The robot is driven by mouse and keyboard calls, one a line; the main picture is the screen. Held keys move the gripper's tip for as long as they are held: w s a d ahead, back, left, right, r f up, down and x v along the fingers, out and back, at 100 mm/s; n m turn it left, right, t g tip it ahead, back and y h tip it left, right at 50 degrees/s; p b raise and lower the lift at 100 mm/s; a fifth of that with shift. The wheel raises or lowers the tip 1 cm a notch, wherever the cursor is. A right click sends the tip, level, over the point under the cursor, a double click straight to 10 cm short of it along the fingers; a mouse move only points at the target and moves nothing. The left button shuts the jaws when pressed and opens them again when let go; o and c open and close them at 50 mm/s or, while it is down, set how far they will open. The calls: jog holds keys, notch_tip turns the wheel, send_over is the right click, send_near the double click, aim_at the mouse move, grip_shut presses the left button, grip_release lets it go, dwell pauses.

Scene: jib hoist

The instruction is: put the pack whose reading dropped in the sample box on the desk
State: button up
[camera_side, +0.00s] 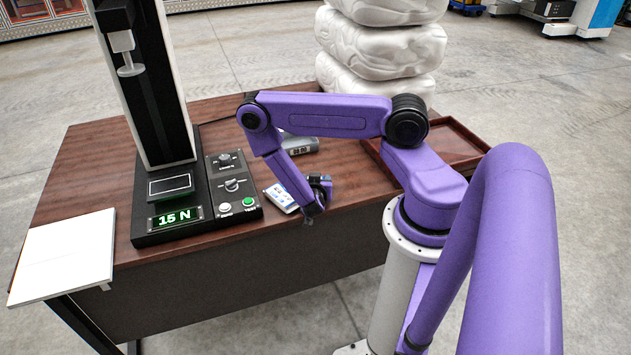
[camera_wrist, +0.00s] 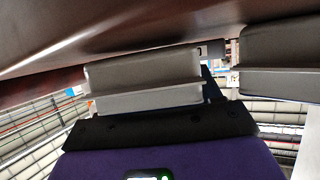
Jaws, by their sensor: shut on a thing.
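My gripper (camera_side: 318,198) is low at the front edge of the desk (camera_side: 90,180), right of the test stand. A blue-and-white pack (camera_side: 282,198) shows at its left side, partly hidden by my arm. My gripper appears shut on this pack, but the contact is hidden. In the wrist view two grey finger blocks stand apart beneath the brown desk surface (camera_wrist: 100,25), and what is between them is unclear. The black test stand (camera_side: 160,100) has a green display (camera_side: 174,217) reading 15 N. I cannot tell which container is the sample box.
A control panel (camera_side: 235,185) with knobs and white and green buttons adjoins the stand. A grey device (camera_side: 300,145) with a small display lies behind my arm. A brown tray (camera_side: 455,140) is at the right. A white flat panel (camera_side: 65,255) is at the left corner. White bundles (camera_side: 380,45) stand behind.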

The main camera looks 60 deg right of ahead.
jog(key=shift+f, duration=0.1)
jog(key=o, duration=1.1)
